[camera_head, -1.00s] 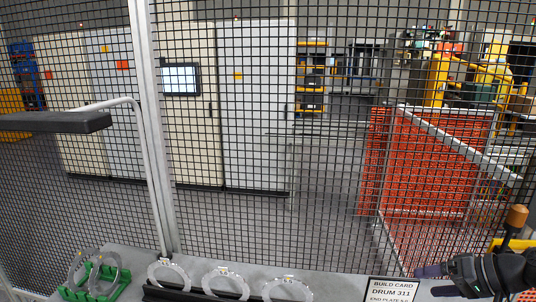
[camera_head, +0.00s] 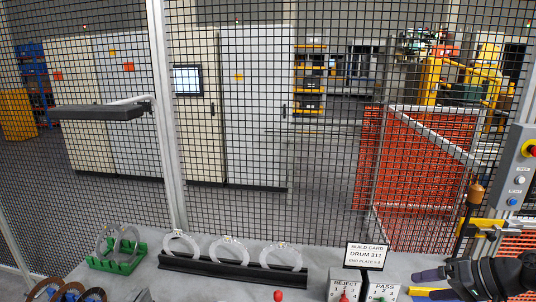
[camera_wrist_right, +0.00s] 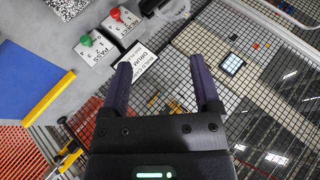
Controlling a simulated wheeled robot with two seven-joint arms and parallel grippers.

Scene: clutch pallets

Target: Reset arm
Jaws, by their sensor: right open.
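My right gripper (camera_head: 420,284) shows at the lower right in the head view, with my dark arm coming in from the right edge. Its two purple fingers are apart with nothing between them. In the right wrist view its fingers (camera_wrist_right: 160,66) are spread over the mesh background. In the head view the gripper is beside the PASS box (camera_head: 381,288) and the build card (camera_head: 367,256) reading DRUM 311; whether it touches either cannot be told. My left gripper is not in view.
Clear rings (camera_head: 229,251) stand in a black rack (camera_head: 232,270), and others in a green holder (camera_head: 120,266). A REJECT box (camera_head: 344,286) stands beside the PASS box. A mesh fence (camera_head: 330,215) runs behind the bench. A button panel (camera_head: 519,180) is at right.

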